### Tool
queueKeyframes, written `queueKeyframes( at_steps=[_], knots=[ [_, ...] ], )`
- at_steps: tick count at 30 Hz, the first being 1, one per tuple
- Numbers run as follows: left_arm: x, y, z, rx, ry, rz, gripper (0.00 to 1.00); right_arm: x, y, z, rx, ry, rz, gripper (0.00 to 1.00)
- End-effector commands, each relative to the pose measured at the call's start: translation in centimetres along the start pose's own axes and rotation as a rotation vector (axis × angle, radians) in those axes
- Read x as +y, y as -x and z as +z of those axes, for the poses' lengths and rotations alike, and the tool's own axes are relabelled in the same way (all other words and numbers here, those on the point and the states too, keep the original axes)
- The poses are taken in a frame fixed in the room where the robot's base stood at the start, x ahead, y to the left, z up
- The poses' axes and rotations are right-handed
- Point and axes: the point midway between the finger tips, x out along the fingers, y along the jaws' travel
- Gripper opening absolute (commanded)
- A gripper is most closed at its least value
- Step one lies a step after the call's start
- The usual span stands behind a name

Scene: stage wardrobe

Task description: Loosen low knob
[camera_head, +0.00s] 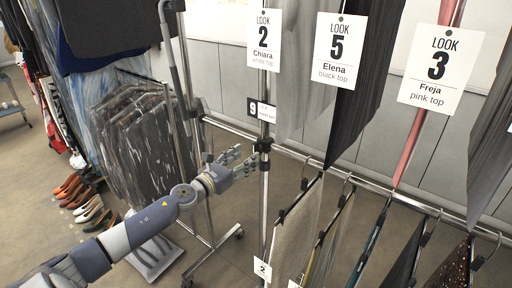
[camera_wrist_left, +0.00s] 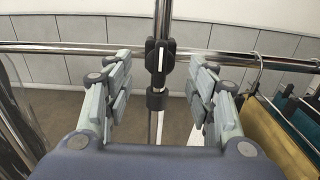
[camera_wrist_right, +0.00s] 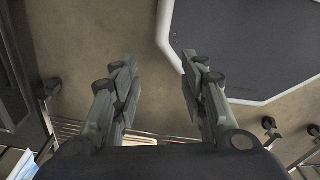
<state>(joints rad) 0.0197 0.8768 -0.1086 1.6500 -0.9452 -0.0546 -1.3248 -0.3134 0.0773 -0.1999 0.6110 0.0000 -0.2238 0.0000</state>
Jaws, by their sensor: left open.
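The low knob (camera_head: 263,146) is a black fitting on the chrome upright, where the lower rail meets it. In the left wrist view the black knob (camera_wrist_left: 161,56) carries a white line, and a black collar (camera_wrist_left: 156,98) sits below it on the post. My left gripper (camera_head: 236,160) is open just left of the knob in the head view. In its wrist view the left gripper (camera_wrist_left: 159,78) has one finger on each side of the knob, apart from it. My right gripper (camera_wrist_right: 159,76) is open and empty over the floor, outside the head view.
Clothes hang from the lower rail (camera_head: 345,178) to the right of the post. Tags hang above, including LOOK 2 (camera_head: 264,38) and LOOK 5 (camera_head: 339,50). A rack of dark garments (camera_head: 140,140) stands behind my left arm. Shoes (camera_head: 88,208) line the floor at left.

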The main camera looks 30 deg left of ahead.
Motion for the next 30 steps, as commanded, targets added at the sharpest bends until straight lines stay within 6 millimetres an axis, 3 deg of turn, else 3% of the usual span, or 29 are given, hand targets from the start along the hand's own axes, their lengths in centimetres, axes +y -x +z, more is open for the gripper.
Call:
queueKeyframes(
  at_steps=[8,13,27,28,30],
  knots=[
    [-0.1,-3.7,0.3,-0.002,0.003,0.000,0.51,0.7,1.1,-2.4,0.036,0.002,0.007,0.40],
    [0.0,-5.4,0.1,-0.001,0.003,0.001,0.51,0.7,1.3,-2.5,0.039,0.002,0.008,0.40],
    [-0.1,-6.4,0.0,0.001,0.002,-0.001,0.51,0.5,1.4,-1.5,0.021,0.002,0.006,0.40],
    [-0.1,-6.4,0.0,0.001,0.002,-0.001,0.49,0.5,1.4,-1.4,0.021,0.002,0.006,0.40],
    [-0.1,-6.4,0.0,0.001,0.002,-0.001,0.33,0.5,1.4,-1.5,0.021,0.002,0.006,0.40]
  ],
)
